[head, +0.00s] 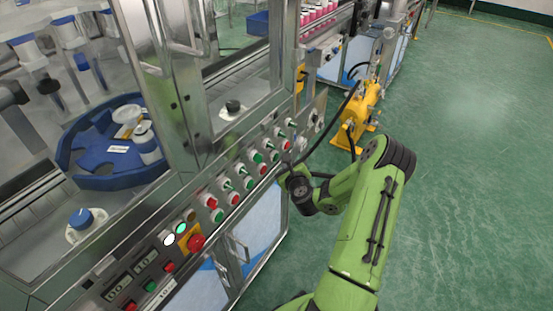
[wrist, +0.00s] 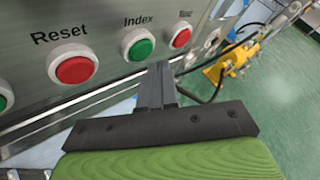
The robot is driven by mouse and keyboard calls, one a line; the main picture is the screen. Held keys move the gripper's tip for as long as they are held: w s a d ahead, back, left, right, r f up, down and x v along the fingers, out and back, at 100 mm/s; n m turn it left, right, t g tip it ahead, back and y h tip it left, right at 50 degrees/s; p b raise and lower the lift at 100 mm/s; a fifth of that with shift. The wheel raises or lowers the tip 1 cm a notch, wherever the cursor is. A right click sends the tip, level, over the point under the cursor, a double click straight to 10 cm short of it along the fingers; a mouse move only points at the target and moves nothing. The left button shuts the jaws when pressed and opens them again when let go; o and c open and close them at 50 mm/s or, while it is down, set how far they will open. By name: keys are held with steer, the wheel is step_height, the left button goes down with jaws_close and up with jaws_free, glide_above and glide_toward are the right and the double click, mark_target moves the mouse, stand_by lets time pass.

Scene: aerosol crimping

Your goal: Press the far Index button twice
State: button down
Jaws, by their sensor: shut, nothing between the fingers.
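In the wrist view, a round green button (wrist: 138,45) in a white ring sits on the metal panel under the label "Index". My gripper (wrist: 158,72) is shut and empty. Its dark fingertips show just below and slightly right of the green button, and a gap to the button seems to remain; the exact distance is unclear. In the head view, my arm's end is beside the far part of the button panel, and the fingers are too small to make out. The green button there (head: 274,157) appears to be the same Index button.
A red Reset button (wrist: 73,65) is left of Index, and another red button (wrist: 180,37) is right of it. A red emergency stop (head: 196,242) is on the nearer panel. A yellow machine (head: 360,115) stands on the green floor beyond. Open floor lies right.

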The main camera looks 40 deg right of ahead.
steer(key=s+b, duration=0.1)
steer(key=s+d+b, duration=0.1)
steer(key=s, duration=0.1)
steer(key=s+b, duration=0.1)
steer(key=b, duration=0.1)
steer(key=shift+s+d, duration=0.3)
steer(key=shift+s, duration=0.05)
stand_by(0.7)
